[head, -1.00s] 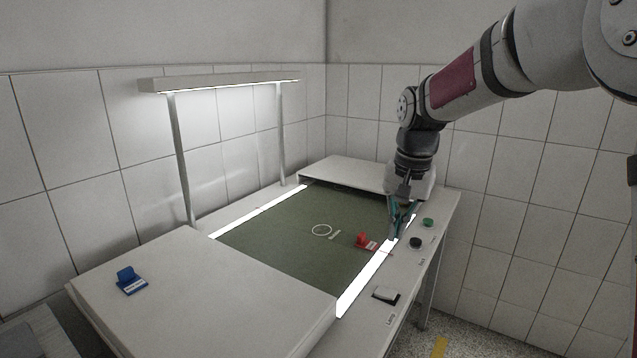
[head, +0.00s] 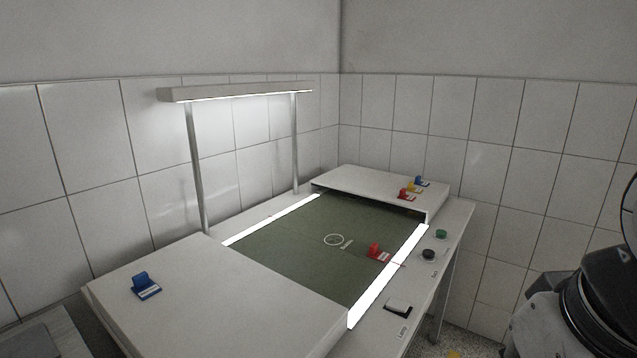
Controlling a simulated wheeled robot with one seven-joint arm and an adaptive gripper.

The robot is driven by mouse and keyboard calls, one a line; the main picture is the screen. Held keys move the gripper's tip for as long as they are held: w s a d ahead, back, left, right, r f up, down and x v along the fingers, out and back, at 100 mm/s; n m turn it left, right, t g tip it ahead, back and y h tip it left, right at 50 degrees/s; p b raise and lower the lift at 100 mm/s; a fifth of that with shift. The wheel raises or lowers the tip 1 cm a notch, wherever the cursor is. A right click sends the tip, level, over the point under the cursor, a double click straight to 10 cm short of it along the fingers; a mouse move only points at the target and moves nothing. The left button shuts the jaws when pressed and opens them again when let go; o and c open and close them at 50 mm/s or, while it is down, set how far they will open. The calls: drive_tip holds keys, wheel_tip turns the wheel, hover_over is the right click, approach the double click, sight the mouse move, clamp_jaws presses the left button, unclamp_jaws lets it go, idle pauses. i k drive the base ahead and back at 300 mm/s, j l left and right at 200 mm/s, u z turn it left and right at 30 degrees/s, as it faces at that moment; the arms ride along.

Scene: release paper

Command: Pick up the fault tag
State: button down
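A red tag (head: 378,253) with a pale label sits on the green mat (head: 290,240), by its right edge. A blue tag (head: 145,286) sits on the near left white panel. On the far white panel stand another red tag (head: 408,194), a yellow tag (head: 413,186) and another blue tag (head: 421,181), close together. The labels are too small to read, so I cannot tell which is the fault tag. Only part of my arm shows at the lower right; my gripper is out of view.
A lamp bar (head: 240,93) on two posts stands along the left side. A bright strip (head: 388,277) runs along the mat's right edge. A green button (head: 441,233), a black button (head: 428,253) and a switch (head: 398,306) line the right ledge. The mat is mostly bare.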

sight(376, 253)
drive_tip(key=i+l+u, duration=0.1)
drive_tip(key=l, duration=0.25)
drive_tip(key=i+l+u, duration=0.1)
drive_tip(key=i+l, duration=0.2)
drive_tip(key=i+l+u, duration=0.1)
drive_tip(key=i+l, duration=0.15)
drive_tip(key=i+l+u, duration=0.1)
drive_tip(key=l, duration=0.3)
drive_tip(key=i+l+u, duration=0.1)
drive_tip(key=i+l, duration=0.4)
drive_tip(key=l, duration=0.25)
drive_tip(key=i+l+u, duration=0.15)
drive_tip(key=l, duration=0.2)
drive_tip(key=i, duration=0.2)
